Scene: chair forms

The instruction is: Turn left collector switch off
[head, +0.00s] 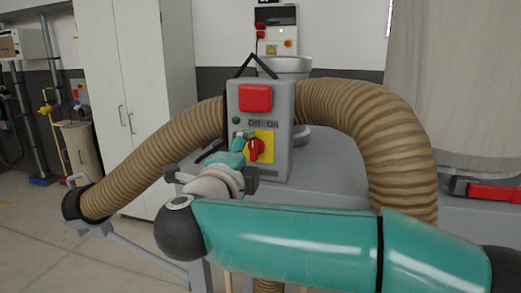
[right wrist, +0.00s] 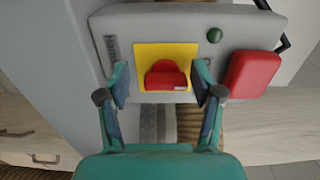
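The collector switch box (head: 263,110) is grey and stands in the middle of the head view. It has a yellow plate with a red rotary knob (head: 255,149), a big red button above and a small green lamp. My right gripper (head: 244,140) is at the front of the box, just left of the knob in the head view, partly covering the yellow plate. In the right wrist view the gripper (right wrist: 161,78) is open, with one finger on each side of the red knob (right wrist: 166,76). I cannot tell whether the fingers touch it. My left gripper is not in view.
Ribbed brown hoses (head: 370,125) curve out on both sides of the box. A grey machine body (head: 330,165) lies behind it. A white cabinet (head: 130,90) stands at the left, and a pale filter bag (head: 455,80) hangs at the right. Open floor shows at lower left.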

